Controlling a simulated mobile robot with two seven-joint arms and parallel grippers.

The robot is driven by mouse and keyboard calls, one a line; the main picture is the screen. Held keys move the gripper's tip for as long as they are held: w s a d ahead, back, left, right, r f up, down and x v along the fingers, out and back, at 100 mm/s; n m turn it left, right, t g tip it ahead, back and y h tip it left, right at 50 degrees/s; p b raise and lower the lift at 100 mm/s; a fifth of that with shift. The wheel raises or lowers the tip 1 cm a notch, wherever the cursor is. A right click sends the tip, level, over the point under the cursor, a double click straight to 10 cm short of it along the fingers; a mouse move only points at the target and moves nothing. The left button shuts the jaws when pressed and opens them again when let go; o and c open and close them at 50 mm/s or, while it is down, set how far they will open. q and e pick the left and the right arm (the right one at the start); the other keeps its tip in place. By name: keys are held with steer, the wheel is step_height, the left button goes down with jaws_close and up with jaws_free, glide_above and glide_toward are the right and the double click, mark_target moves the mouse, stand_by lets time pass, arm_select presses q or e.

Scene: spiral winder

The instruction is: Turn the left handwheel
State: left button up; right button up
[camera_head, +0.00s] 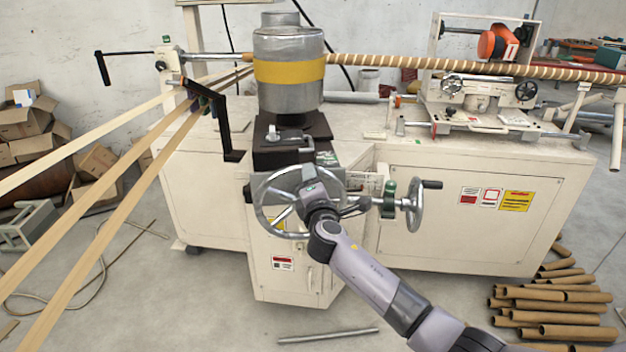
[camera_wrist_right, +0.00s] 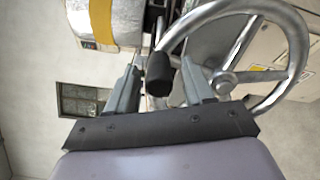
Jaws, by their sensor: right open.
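The left handwheel (camera_head: 258,212) is the large metal wheel on the front of the machine's central column. Its rim and hub also show in the right wrist view (camera_wrist_right: 299,45). Its black handle (camera_wrist_right: 160,76) sticks out from the rim toward my right gripper. My right gripper (camera_head: 311,184) is in front of the wheel's upper right part and hides some of it in the head view. In the right wrist view its two grey fingers (camera_wrist_right: 162,66) are apart, with the black handle between them. I cannot tell whether they touch it. My left gripper is not in view.
A smaller handwheel (camera_head: 415,206) with a black handle stands close to the right. A black crank arm (camera_head: 222,125) hangs at the upper left, near long paper strips (camera_head: 95,190). Cardboard tubes (camera_head: 555,310) lie on the floor at the right. A metal bar (camera_head: 328,336) lies in front.

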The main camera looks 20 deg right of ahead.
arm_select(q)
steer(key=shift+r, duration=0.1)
arm_select(e)
steer(key=v, duration=0.6)
steer(key=shift+s, duration=0.2)
